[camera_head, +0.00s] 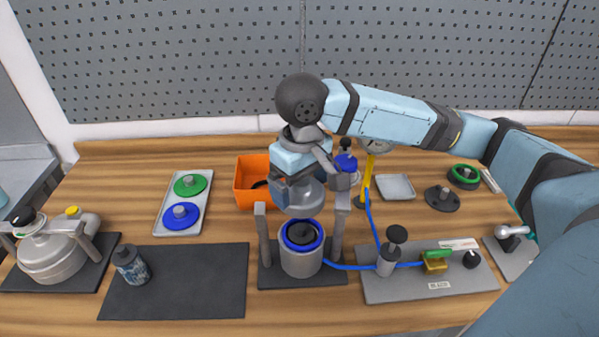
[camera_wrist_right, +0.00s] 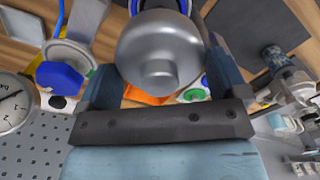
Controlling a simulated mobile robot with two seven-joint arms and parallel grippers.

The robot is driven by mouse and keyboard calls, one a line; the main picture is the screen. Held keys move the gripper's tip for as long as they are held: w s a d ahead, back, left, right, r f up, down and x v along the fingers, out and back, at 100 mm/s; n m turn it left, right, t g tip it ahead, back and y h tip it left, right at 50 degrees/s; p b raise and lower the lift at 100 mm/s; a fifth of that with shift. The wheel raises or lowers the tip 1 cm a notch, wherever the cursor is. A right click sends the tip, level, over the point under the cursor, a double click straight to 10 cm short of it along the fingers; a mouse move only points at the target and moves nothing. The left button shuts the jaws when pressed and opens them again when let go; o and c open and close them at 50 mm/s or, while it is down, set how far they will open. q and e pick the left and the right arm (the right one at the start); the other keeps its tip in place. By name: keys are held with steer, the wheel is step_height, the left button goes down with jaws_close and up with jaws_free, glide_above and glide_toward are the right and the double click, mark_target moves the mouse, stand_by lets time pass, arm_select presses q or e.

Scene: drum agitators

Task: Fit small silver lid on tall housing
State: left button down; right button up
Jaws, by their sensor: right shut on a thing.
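My right gripper (camera_head: 302,188) is shut on the small silver lid (camera_head: 305,200), a domed grey piece. In the right wrist view the lid (camera_wrist_right: 160,48) sits between the two fingers, with its short round knob facing the camera. The tall housing (camera_head: 301,262) is a light grey cylinder with a blue ring around its top and a dark part inside. It stands upright on a dark base between two grey posts. The lid is above the housing, apart from it; its exact alignment is hard to tell. My left gripper is not in view.
The posts (camera_head: 264,235) flank the housing closely. A blue hose runs from it to a grey valve plate (camera_head: 408,289). An orange bin (camera_head: 247,180) and a tray with green and blue lids (camera_head: 160,228) stand behind left. The black mat (camera_head: 200,283) is mostly clear.

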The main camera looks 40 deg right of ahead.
steer(key=shift+s+f+b, duration=0.1)
steer(key=shift+f+b, duration=0.85)
steer(key=shift+b, duration=0.5)
step_height(320, 180, down, 2)
steer(key=b, duration=0.3)
steer(key=shift+b, duration=0.35)
steer(key=shift+f+p, duration=0.55)
steer(key=shift+f, duration=1.2)
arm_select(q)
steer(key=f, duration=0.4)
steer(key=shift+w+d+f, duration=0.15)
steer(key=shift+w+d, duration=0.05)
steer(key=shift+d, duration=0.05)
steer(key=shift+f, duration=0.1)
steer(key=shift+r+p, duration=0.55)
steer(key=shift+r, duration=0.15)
